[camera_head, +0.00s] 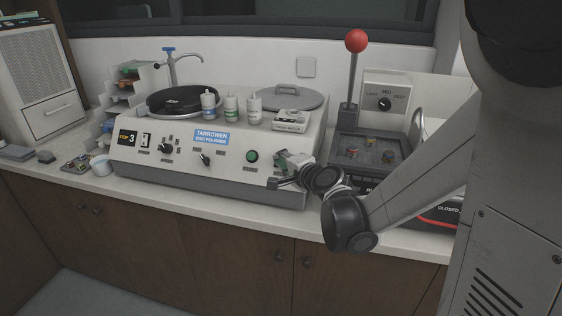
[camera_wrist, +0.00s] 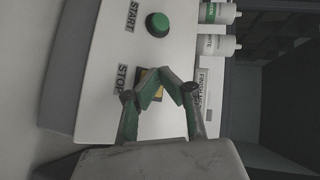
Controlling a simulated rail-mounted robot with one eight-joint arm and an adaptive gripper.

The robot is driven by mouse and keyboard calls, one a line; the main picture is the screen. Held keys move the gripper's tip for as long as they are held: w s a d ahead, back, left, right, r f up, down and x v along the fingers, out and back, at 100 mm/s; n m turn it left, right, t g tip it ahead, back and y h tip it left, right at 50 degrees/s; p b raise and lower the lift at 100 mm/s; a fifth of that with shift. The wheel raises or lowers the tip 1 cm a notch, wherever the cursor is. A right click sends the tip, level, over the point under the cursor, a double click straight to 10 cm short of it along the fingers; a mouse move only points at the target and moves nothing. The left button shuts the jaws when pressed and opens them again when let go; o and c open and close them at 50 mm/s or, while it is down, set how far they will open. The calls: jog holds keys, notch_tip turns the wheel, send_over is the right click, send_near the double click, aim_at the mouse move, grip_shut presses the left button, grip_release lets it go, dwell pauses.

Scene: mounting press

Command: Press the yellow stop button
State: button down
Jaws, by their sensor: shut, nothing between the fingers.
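The yellow stop button (camera_wrist: 147,77) is in the wrist view beside the word STOP on the white panel of the disc polisher (camera_head: 218,137). Only slivers of yellow show, since the fingers cover most of it. My gripper (camera_wrist: 160,88) has green-padded fingers, shut and empty, with the tips in front of the button. I cannot tell whether they touch it. In the head view my gripper (camera_head: 276,172) is at the right end of the polisher's front panel and hides the stop button.
The green start button (camera_wrist: 157,24) is close by; it also shows in the head view (camera_head: 252,156). Several bottles (camera_head: 231,108) stand on the polisher. A press with a red-knobbed lever (camera_head: 356,41) stands to the right, behind my arm.

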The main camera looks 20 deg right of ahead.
jog(key=shift+r, duration=0.1)
jog(key=s+a+r+p, duration=0.1)
jog(key=s+r, duration=0.1)
jog(key=s+a+r+p, duration=0.1)
jog(key=s, duration=0.1)
jog(key=shift+a+r+p, duration=0.2)
jog(key=shift+a+p, duration=0.1)
jog(key=shift+p, duration=0.05)
dwell(0.3)
jog(key=shift+s, duration=0.1)
dwell(0.4)
jog(key=s+n+g+h, duration=0.1)
jog(key=s+n+g, duration=0.3)
jog(key=s, duration=0.9)
jog(key=s+d+n+g+h, duration=0.1)
jog(key=s+n+g, duration=0.3)
jog(key=s+n, duration=0.6)
jog(key=s+h, duration=0.1)
jog(key=s, duration=0.2)
jog(key=shift+s+f, duration=0.15)
jog(key=shift+f, duration=0.2)
